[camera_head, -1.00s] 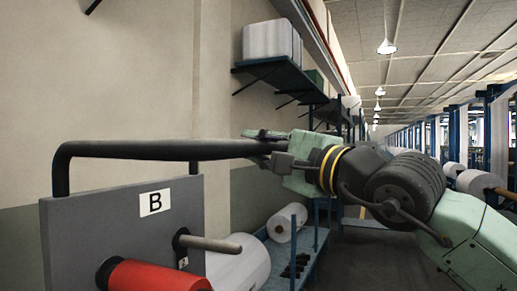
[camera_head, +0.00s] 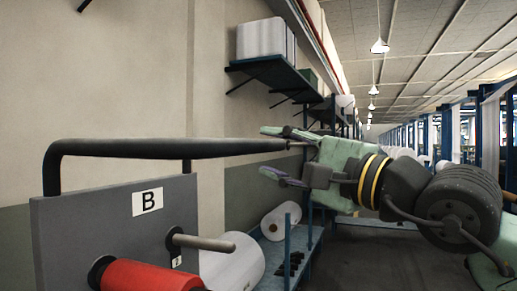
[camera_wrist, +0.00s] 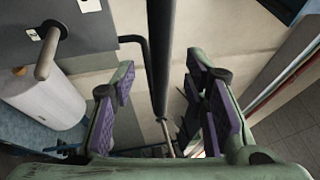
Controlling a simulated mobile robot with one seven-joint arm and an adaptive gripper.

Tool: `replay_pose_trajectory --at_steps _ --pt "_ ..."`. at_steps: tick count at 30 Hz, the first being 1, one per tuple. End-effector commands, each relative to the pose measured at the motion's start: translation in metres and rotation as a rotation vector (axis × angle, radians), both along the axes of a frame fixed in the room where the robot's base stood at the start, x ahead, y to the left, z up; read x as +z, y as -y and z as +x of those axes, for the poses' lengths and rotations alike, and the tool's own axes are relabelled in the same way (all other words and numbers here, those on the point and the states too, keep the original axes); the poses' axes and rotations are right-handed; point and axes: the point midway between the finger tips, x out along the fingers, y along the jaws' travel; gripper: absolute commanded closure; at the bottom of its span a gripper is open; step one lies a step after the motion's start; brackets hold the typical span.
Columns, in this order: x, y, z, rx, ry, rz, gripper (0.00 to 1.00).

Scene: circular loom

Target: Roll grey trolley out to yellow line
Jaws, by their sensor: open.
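The grey trolley (camera_head: 90,230) is at the left in the head view, with an upright grey panel labelled B. Its black handle bar (camera_head: 150,149) runs from the panel's top to the right. The panel also shows at the upper left in the wrist view (camera_wrist: 103,30). My gripper (camera_head: 268,151) is open at the bar's far right end, one finger above it and one below. In the wrist view the bar (camera_wrist: 160,60) runs between the two spread purple-padded fingers, with a gap on both sides. I cannot make out a yellow line.
A red roll (camera_head: 150,276) and a bare peg (camera_head: 205,243) stick out from the panel. White rolls (camera_head: 285,222) lie on a blue rack (camera_head: 312,240) behind. A wall shelf (camera_head: 275,72) holds white packs. Dark floor at the right is open.

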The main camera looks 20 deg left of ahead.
Motion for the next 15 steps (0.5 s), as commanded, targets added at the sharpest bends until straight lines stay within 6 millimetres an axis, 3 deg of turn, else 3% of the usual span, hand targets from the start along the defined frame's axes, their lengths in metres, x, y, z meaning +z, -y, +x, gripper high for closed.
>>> replay_pose_trajectory --at_steps 6,15 --pt "-0.008 0.038 -0.017 -0.001 -0.001 0.001 0.59" --pt "-0.011 0.054 -0.026 0.001 -0.001 -0.002 0.59"
